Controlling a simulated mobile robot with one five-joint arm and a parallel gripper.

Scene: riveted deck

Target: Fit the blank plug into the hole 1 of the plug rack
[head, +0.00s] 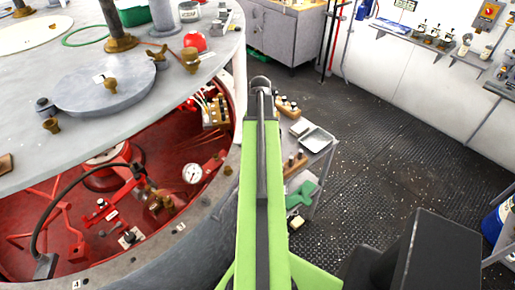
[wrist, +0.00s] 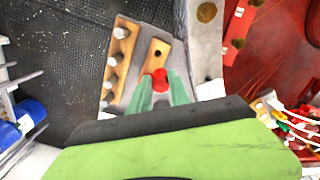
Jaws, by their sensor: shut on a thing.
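My gripper (wrist: 160,88) shows in the wrist view with its two pale green fingers shut on a red piece, apparently the blank plug (wrist: 160,76). The plug's lower part is hidden between the fingers. Just beyond it is a wooden block (wrist: 150,68) with one dark round hole near its far end, which looks like the plug rack. The plug appears over the near part of this block, apart from the visible hole; I cannot tell its height. In the head view my own arm hides the gripper and the plug.
A second wooden block (wrist: 122,47) with several pale pegs stands left of the first. Both sit on a grey cart top. In the head view the cart (head: 317,140) carries a white tray and a green item (head: 300,195). A large round tank (head: 215,190) stands left; open floor lies right.

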